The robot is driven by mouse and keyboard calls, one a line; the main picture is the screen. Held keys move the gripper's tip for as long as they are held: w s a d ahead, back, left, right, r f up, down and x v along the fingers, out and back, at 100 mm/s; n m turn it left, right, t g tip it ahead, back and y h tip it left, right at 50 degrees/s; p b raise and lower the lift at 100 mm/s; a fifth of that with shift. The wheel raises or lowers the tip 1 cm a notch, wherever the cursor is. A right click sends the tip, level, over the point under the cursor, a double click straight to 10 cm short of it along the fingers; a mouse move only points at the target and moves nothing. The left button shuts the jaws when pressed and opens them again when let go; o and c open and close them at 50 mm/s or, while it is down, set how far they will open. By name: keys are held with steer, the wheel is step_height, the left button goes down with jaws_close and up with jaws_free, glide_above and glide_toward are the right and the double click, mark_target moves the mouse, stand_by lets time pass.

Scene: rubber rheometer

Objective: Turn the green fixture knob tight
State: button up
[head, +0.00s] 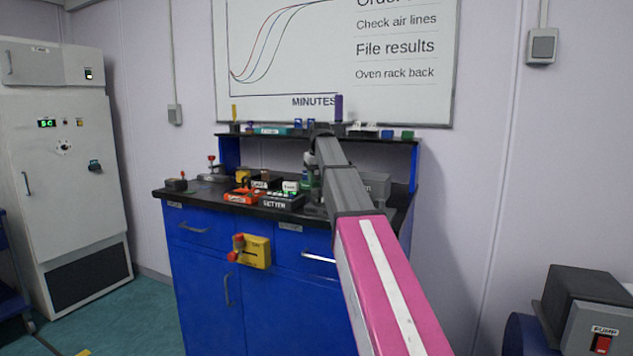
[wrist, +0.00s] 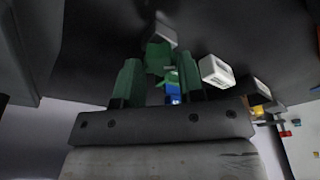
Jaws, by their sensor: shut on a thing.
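In the wrist view, the green fixture knob (wrist: 158,56) shows between the tips of my gripper (wrist: 157,66). My gripper's two dark green fingers stand on either side of it, shut on it. A pale grey block sits just past the knob, at the top. A small blue part (wrist: 173,92) with a white mark shows below the knob. In the head view, my arm covers the gripper and most of the fixture; only a green and white patch (head: 307,172) shows beside the arm over the bench. How tight the knob is cannot be seen.
The black benchtop (head: 225,203) holds an orange tray (head: 240,196), a dark labelled box (head: 283,201) and several small items left of my arm. A raised shelf (head: 270,134) runs behind. A yellow box with red knobs (head: 256,251) sticks out from the blue cabinet front.

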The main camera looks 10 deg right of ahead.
mark_target(316, 182)
steer(key=shift+m, duration=1)
steer(key=o, duration=0.5)
steer(key=shift+m, duration=0.5)
steer(key=o, duration=0.4)
steer(key=shift+r, duration=3.5)
